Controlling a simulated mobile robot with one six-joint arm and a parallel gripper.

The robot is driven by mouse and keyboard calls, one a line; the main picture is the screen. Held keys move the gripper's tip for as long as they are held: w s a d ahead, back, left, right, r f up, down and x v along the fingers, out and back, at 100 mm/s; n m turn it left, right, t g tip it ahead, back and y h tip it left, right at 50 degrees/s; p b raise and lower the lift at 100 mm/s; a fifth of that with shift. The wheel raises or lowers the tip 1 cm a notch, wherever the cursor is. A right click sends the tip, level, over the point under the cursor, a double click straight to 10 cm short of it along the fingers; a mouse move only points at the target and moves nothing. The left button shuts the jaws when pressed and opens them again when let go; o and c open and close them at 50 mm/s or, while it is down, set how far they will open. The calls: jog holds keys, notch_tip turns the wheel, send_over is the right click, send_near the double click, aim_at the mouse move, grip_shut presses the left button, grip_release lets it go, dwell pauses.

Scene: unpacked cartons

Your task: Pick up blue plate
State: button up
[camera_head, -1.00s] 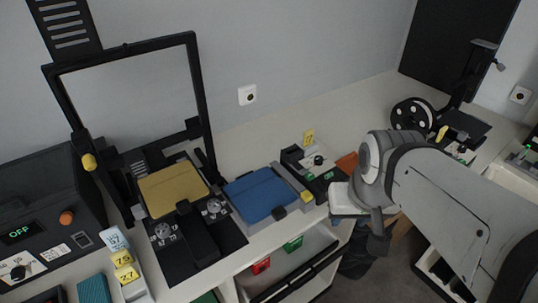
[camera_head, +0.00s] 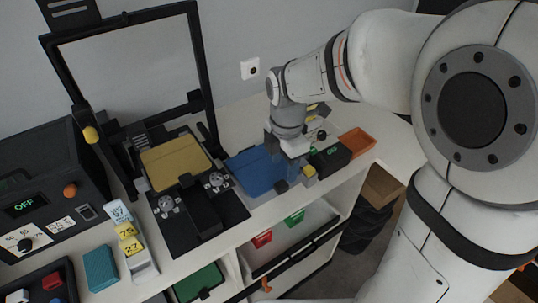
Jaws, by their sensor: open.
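The blue plate (camera_head: 252,174) lies flat on the white worktop, to the right of a yellow plate (camera_head: 175,162). My gripper (camera_head: 284,155) is over the right edge of the blue plate and hides part of it. The fingers are small and partly hidden here, so I cannot tell whether they touch the plate. No object shows held in the gripper.
A black framed machine (camera_head: 130,75) stands behind the yellow plate. A black device (camera_head: 330,156) and an orange tray (camera_head: 357,142) are right of my gripper. Number blocks (camera_head: 130,240) and a teal block (camera_head: 100,268) are at front left. Shelves with bins are below.

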aim_at(282, 185)
jog(key=shift+w+a+f+n, duration=0.1)
jog(key=shift+a+f+n, duration=0.15)
jog(key=shift+n, duration=0.15)
jog(key=shift+f, duration=0.35)
jog(key=f, duration=0.4)
jog(key=f+p, duration=0.1)
jog(key=f, duration=0.2)
jog(key=shift+w+d, duration=0.1)
jog(key=shift+w, duration=0.25)
jog(key=shift+c, duration=0.2)
grip_shut()
